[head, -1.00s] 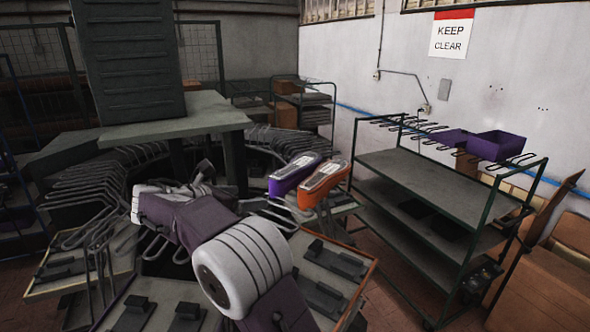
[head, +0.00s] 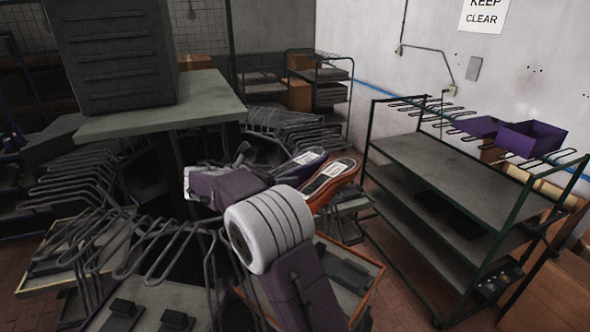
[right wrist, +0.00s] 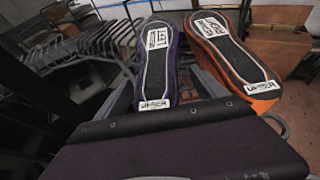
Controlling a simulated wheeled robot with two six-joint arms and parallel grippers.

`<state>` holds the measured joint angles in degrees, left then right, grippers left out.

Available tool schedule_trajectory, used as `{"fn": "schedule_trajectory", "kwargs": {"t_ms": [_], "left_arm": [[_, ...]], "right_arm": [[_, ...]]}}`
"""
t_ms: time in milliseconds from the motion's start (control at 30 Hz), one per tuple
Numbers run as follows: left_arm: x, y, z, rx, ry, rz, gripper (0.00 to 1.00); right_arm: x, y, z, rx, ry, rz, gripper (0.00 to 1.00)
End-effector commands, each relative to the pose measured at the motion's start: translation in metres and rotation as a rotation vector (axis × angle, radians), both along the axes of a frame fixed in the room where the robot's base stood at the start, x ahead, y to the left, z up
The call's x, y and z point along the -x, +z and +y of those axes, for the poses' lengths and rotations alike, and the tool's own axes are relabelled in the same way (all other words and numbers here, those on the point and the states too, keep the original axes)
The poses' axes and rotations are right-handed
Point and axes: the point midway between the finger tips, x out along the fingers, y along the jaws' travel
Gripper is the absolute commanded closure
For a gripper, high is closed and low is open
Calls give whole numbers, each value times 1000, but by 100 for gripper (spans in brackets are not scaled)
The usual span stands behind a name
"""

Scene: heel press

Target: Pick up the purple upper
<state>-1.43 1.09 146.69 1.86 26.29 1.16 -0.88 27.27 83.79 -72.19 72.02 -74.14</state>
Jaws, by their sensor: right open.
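The purple upper (head: 297,166) shows a dark face with a white label, with the orange upper (head: 330,180) close on its right. In the right wrist view the purple upper (right wrist: 157,62) is left of centre and the orange upper (right wrist: 235,58) is to its right. My right gripper (right wrist: 165,88) is open, its grey fingers seeming to lie on either side of the purple upper's near end; I cannot tell whether they touch it. In the head view my right gripper (head: 250,160) points toward the uppers, its fingers mostly hidden. My left gripper is not in view.
Wire racks (head: 90,235) and trays (head: 345,270) with dark blocks surround the work spot. A green table (head: 160,118) carries a dark cabinet. A shelf cart (head: 440,170) with purple bins (head: 530,140) stands right, with open floor between.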

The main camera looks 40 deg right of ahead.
Motion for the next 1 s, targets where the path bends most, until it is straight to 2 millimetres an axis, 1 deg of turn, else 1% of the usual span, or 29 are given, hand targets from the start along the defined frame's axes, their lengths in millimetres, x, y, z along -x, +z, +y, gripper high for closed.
{"fn": "schedule_trajectory", "kwargs": {"t_ms": [33,100,200,433,467,500,567,600,667,700,733,900,967,1000], "left_arm": [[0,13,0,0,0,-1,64],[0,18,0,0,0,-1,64],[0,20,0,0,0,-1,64],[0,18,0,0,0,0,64],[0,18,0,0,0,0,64],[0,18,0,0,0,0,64],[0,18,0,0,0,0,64],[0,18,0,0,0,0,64],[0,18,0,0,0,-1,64],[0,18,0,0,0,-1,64],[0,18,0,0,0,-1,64],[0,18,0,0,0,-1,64],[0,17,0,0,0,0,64],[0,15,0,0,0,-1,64]], "right_arm": [[1,4,-10,0,-4,4,19],[-1,-3,-21,1,-3,3,19],[-3,-9,-30,-1,-1,1,19],[-5,-12,-32,0,1,-1,19],[-5,-12,-32,0,1,-1,25],[-5,-12,-32,0,1,-1,36],[-4,-12,-32,0,1,-1,52],[-4,-12,-32,0,1,-1,64],[-4,-12,-32,-1,1,-1,80],[-4,-12,-32,-1,1,-1,91],[-4,-12,-32,-1,1,-1,94],[-4,-12,-32,-2,0,0,94],[-4,-9,-32,-2,-1,-1,94],[-5,-4,-32,-2,-1,-6,94]]}}
